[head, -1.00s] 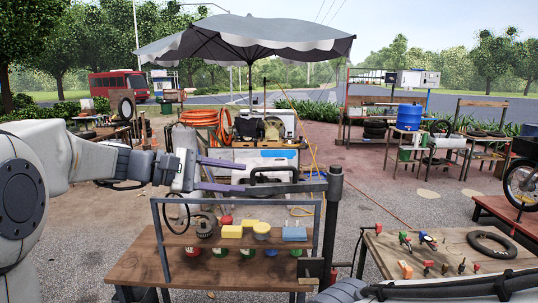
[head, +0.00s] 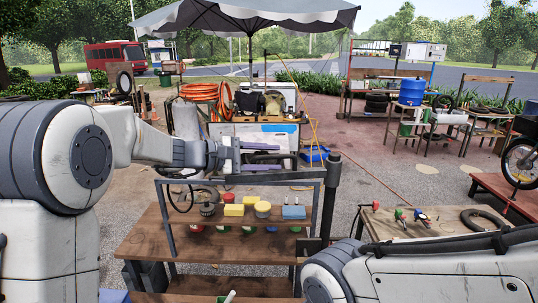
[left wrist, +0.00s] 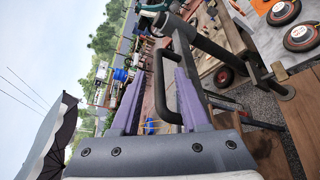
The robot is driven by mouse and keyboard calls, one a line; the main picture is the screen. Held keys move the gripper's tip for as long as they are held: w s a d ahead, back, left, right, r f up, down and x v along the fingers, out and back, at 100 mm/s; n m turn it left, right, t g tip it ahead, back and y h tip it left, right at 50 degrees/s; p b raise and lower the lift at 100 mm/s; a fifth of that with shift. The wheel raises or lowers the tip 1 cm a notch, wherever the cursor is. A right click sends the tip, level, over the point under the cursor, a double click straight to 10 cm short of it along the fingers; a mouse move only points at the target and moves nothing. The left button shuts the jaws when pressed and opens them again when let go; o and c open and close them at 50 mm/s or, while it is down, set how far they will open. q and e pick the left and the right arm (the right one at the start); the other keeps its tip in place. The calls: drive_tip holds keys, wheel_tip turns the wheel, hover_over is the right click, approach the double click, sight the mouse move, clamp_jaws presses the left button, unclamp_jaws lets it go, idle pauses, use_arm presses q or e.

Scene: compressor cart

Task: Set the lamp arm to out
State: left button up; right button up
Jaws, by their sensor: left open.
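The lamp arm (head: 285,175) is a dark horizontal bar running left from an upright black post (head: 333,195) at the bench's right end. My right gripper is outside both views; only my right arm shows.
A second table (head: 430,228) with small fittings and a tyre (head: 484,219) stands at right. A compressor cart is behind.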

use_arm(q)
clamp_jaws()
idle(1.4)
